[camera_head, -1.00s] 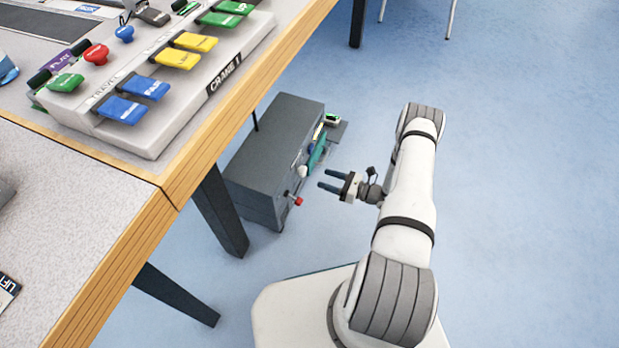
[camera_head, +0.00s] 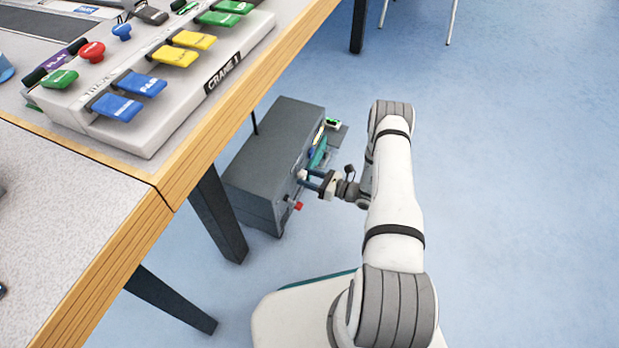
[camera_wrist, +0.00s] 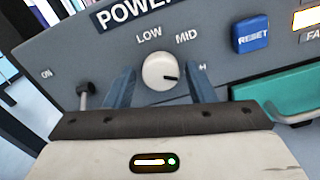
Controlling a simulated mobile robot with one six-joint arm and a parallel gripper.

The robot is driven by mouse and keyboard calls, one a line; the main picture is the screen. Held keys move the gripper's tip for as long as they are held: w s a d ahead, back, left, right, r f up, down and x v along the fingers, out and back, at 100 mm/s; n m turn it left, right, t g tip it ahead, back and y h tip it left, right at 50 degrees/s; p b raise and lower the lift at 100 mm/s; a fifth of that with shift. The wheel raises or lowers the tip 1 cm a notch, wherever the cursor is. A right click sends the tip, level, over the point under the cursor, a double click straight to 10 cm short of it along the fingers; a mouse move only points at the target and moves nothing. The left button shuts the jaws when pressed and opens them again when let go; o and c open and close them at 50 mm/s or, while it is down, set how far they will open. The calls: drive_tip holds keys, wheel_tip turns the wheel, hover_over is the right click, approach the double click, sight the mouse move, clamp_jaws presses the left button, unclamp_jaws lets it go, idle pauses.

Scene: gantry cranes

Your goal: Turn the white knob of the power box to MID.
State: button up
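The grey power box (camera_head: 262,158) stands on the floor beside the table. In the wrist view its panel carries the white knob (camera_wrist: 158,70), with LOW, MID and a partly hidden label starting with H around it. The knob's dark mark points right and slightly down, below the H label and away from MID (camera_wrist: 186,39). My gripper (camera_head: 306,180) is at the box's front. Its two blue fingers are apart, one on each side of the knob, in the wrist view. I cannot tell whether they touch it.
A blue RESET button (camera_wrist: 250,35) and a teal handle (camera_wrist: 285,92) are right of the knob. The table edge (camera_head: 215,110) overhangs nearby. Floor at right is clear.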

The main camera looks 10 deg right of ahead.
drive_tip(key=c, duration=0.8)
drive_tip(key=shift+n, duration=0.4)
drive_tip(key=n+b, duration=0.1)
drive_tip(key=n, duration=0.4)
drive_tip(key=shift+s, duration=0.1)
drive_tip(key=n, duration=0.6)
drive_tip(key=shift+f, duration=0.1)
drive_tip(key=shift+s+a, duration=0.1)
